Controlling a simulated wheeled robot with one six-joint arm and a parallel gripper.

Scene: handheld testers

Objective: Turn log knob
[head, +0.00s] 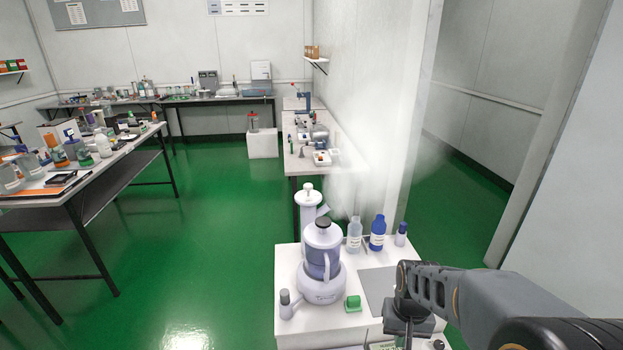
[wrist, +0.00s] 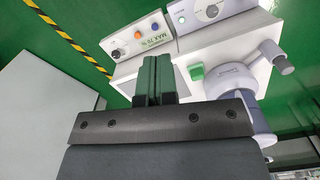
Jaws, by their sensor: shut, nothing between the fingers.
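My gripper (wrist: 153,62) shows in the wrist view with its two dark fingers together and nothing between them. Its tips are in front of a white control panel (wrist: 127,65) that carries an orange knob (wrist: 138,34), a dark knob (wrist: 116,54) and a blue button (wrist: 154,25). A second panel beside it has a grey round knob (wrist: 212,11) and a green button (wrist: 181,19). I cannot read which knob is the log knob. In the head view my arm reaches over the cart's front right, and the fingertips are barely visible.
A white blender-like device (head: 322,260) and a green block (head: 353,303) stand on the white cart (head: 285,262). A yellow-black floor stripe (wrist: 86,60) runs past the panel. Open green floor (head: 220,240) lies left.

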